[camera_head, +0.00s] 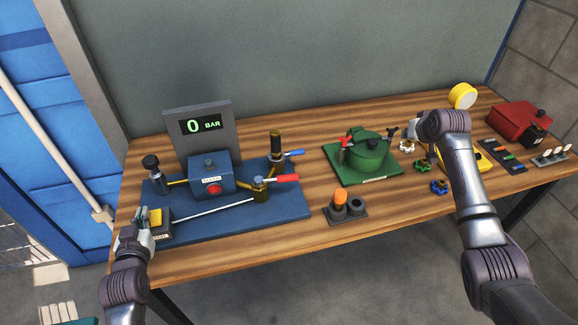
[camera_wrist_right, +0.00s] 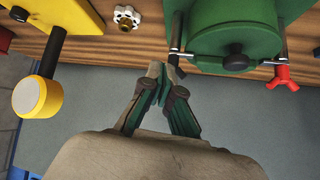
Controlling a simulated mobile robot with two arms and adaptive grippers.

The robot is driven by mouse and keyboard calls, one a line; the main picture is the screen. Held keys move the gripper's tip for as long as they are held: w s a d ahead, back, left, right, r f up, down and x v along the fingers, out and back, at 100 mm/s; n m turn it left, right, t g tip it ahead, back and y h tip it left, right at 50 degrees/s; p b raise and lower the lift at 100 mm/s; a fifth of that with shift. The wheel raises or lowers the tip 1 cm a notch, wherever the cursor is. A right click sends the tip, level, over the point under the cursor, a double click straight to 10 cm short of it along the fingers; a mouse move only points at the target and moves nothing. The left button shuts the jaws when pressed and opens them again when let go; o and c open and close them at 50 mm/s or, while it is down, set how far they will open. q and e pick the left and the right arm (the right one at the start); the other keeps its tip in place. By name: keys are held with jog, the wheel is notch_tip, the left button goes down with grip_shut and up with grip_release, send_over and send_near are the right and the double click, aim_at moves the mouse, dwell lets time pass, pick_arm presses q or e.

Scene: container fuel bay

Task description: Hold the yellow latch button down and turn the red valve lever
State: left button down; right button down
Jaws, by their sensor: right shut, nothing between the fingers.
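The red valve lever (camera_head: 287,178) sits on a brass valve at the right of the blue board (camera_head: 225,232). It points right, and a thin rod runs from near the valve to a small dark box (camera_head: 162,237) at the board's front left. My left gripper (camera_head: 149,215) is at this box. My right gripper (camera_wrist_right: 160,78) is shut and empty. In the head view it is near the green pot (camera_head: 369,149), away from the red valve lever.
The blue board also bears a blue box with a red button (camera_head: 214,188), a blue lever (camera_head: 294,153) and a display (camera_head: 200,125) reading 0 BAR. A dark holder with an orange-topped peg (camera_head: 340,197) stands in front. Yellow and red equipment (camera_head: 520,118) fills the right side.

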jog(key=a+r+g+y, duration=0.1)
jog(key=a+r, duration=0.3)
jog(key=a, duration=0.5)
jog(key=a+r+n, duration=0.1)
jog(key=a+r, duration=0.3)
jog(key=a, duration=0.4)
jog(key=a+r+g+y, duration=0.1)
jog(key=a+r, duration=0.3)
jog(key=a, duration=0.5)
jog(key=n+g+h, duration=0.1)
jog(key=n+g, duration=0.1)
jog(key=g, duration=0.1)
send_over(278, 179)
jog(key=w+d, duration=0.3)
notch_tip(278, 179, down, 6)
jog(key=shift+r, duration=0.15)
jog(key=x, duration=1)
jog(key=shift+s+d+f, duration=0.15)
jog(key=shift+s+f, duration=0.05)
jog(key=shift+s, duration=0.75)
jog(key=shift+s+d+f, duration=0.15)
jog(key=shift+s+f, duration=0.05)
jog(key=shift+s, duration=0.75)
jog(key=shift+s, duration=0.15)
